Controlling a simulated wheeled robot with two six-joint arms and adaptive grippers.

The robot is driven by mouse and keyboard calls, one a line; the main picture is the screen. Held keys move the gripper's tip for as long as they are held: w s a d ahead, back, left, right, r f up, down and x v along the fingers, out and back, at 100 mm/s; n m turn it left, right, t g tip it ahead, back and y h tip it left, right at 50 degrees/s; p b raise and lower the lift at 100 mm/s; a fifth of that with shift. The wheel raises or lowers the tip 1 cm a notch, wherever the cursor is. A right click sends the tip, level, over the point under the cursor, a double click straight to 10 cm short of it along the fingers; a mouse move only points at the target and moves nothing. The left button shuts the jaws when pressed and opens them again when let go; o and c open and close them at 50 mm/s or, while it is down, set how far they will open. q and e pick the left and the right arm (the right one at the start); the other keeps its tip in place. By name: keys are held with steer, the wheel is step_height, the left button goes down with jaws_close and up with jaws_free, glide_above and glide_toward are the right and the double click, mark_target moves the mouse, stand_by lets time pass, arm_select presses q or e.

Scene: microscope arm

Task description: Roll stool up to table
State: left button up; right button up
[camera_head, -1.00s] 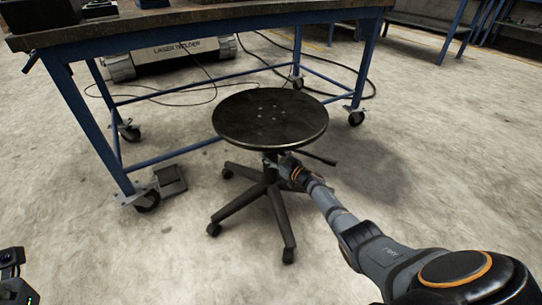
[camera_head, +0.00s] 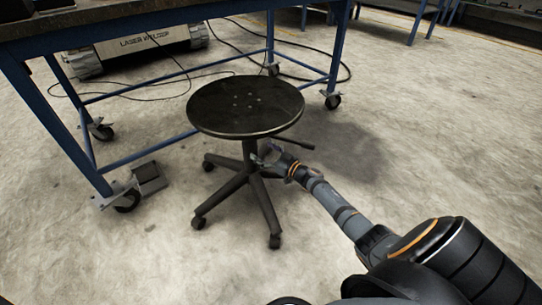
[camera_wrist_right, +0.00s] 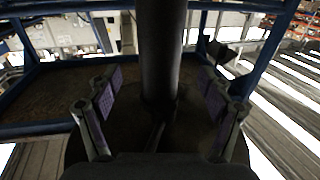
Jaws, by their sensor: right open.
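A round black stool (camera_head: 246,104) on a dark star base with casters stands on the floor in the head view, in front of the blue-framed table (camera_head: 95,22) and apart from its legs. My right gripper (camera_head: 266,156) is under the seat at the stool's column. In the right wrist view its two fingers (camera_wrist_right: 160,100) are spread on either side of the dark column (camera_wrist_right: 160,50), with gaps on both sides. The seat hides part of the column in the head view. My left gripper does not show.
The table stands on casters, one (camera_head: 127,200) at the near left leg by a dark pedal-like block (camera_head: 149,178). A laser welder (camera_head: 150,45) sits beneath the table. Cables (camera_head: 215,75) lie on the floor there. The floor to the right is clear.

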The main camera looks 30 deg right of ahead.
steer(key=v, duration=0.4)
steer(key=shift+s+d, duration=0.1)
steer(key=shift+s, duration=0.25)
